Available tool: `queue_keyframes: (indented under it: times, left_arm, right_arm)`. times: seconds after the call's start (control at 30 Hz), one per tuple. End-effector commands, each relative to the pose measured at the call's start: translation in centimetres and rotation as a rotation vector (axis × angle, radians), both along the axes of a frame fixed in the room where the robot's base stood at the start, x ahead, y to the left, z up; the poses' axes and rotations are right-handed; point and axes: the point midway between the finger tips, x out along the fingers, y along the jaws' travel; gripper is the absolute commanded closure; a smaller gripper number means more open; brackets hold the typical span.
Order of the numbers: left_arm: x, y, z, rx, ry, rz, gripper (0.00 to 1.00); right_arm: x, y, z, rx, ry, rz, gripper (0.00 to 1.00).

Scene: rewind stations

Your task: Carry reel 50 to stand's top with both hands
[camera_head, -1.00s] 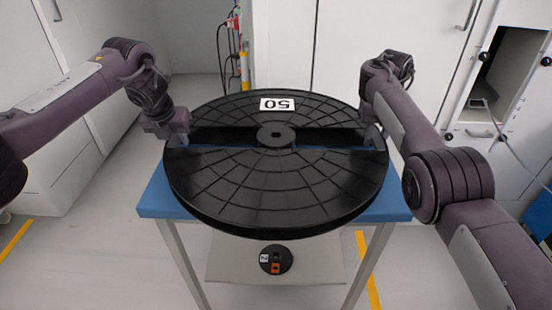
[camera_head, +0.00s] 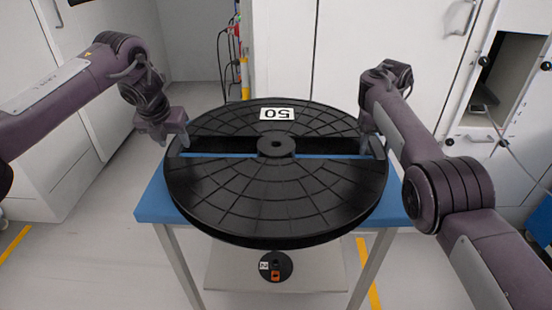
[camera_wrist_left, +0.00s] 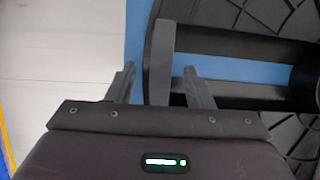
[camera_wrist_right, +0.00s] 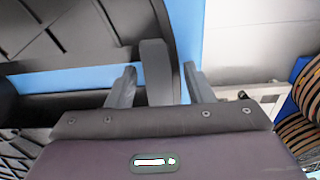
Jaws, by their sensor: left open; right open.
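Reel 50 (camera_head: 275,205) is a large black ribbed disc with a hub and a white label reading 50, upside down in the head view. It lies flat over the blue top of a stand (camera_head: 153,208) and overhangs its front. My left gripper (camera_head: 178,143) is at the reel's left rim. In the left wrist view its open fingers (camera_wrist_left: 160,85) are on either side of the rim (camera_wrist_left: 159,65). My right gripper (camera_head: 371,145) is at the right rim. In the right wrist view its open fingers (camera_wrist_right: 156,85) likewise straddle the rim (camera_wrist_right: 154,65).
A small black reel (camera_head: 283,262) with an orange mark lies on the stand's lower shelf (camera_head: 325,275). A blue thing (camera_head: 540,218) is at the far right.

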Motion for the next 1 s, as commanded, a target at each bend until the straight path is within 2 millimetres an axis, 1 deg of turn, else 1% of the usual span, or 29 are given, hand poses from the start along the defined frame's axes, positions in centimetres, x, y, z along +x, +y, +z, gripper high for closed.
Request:
queue_keyframes:
  times: [0.03,0.13,0.2,0.3,0.4,0.57,0.67,0.77,1.0]
  left_arm:
    - [-0.4,0.0,1.3,-0.001,-0.004,0.000,0.53]
    - [-1.3,0.0,3.5,0.000,-0.006,-0.001,0.53]
    - [-1.8,0.1,4.9,0.000,-0.006,-0.001,0.53]
    - [-2.5,0.1,6.3,0.003,-0.005,-0.001,0.53]
    - [-2.9,0.1,7.2,0.002,-0.004,0.000,0.53]
    - [-3.2,0.1,7.9,0.001,-0.001,0.000,0.53]
    - [-3.3,0.1,8.0,0.000,0.000,0.001,0.53]
    - [-3.3,0.1,8.0,0.000,0.000,0.001,0.53]
    - [-3.3,0.1,7.9,0.000,0.000,0.001,0.53]
  right_arm:
    - [0.0,0.0,0.0,0.000,0.000,0.000,0.53]
    - [0.0,0.0,0.0,0.000,0.000,0.000,0.53]
    - [0.0,0.0,0.0,0.000,0.000,0.000,0.53]
    - [0.0,0.0,0.0,0.000,0.000,0.000,0.53]
    - [0.0,0.0,0.0,0.000,0.000,0.000,0.53]
    - [0.0,0.0,0.2,0.000,-0.001,0.000,0.53]
    - [0.1,0.0,1.1,0.000,-0.002,0.000,0.53]
    - [0.1,-0.1,2.9,-0.001,-0.004,0.000,0.53]
    - [0.1,-0.1,8.0,0.000,-0.004,0.000,0.53]
